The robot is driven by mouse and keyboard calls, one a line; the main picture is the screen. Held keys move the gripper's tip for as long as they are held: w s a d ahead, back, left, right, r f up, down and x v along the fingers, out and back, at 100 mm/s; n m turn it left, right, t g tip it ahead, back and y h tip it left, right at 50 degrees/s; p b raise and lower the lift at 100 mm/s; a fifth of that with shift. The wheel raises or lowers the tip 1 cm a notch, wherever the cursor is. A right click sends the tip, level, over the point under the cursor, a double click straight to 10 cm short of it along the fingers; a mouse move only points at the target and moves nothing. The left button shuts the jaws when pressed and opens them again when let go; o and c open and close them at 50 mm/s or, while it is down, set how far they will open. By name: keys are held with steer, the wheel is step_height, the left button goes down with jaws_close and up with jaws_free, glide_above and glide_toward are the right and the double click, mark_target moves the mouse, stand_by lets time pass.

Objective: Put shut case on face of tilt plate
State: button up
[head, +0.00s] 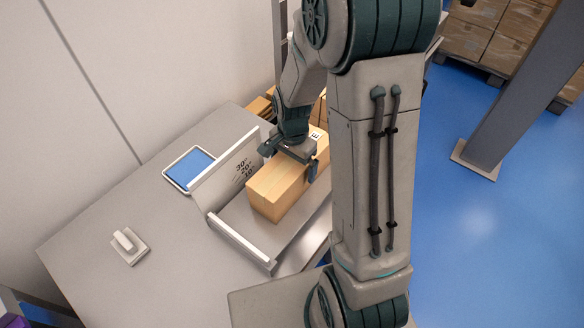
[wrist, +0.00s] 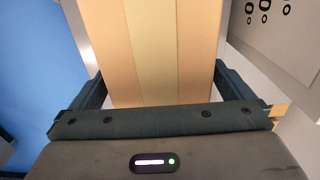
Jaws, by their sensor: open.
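The shut case (head: 284,182), a long tan box with a lighter band along its top, rests on the face of the grey tilt plate (head: 290,238), behind the plate's raised front lip. Bare plate shows between the case and the lip. My gripper (head: 289,161) is over the far part of the case, its fingers on either side. In the wrist view the case (wrist: 155,50) runs between the two open fingers (wrist: 158,85); whether they touch its sides I cannot tell. My arm hides the plate's right end.
An upright panel with angle marks (head: 228,172) borders the plate's left side. A blue-screened tablet (head: 189,168) and a small white block on a base (head: 128,244) lie on the grey table (head: 95,225). Cartons stand behind the plate. A grey post (head: 515,90) rises from the blue floor.

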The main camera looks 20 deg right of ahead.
step_height(320, 180, up, 10)
steer(key=shift+s+f, duration=0.1)
steer(key=shift+f, duration=0.15)
steer(key=s+r+n+t, duration=0.3)
steer(key=s+r+n, duration=0.5)
steer(key=s, duration=0.6)
steer(key=shift+n, duration=1.4)
steer(key=shift+a+r, duration=0.1)
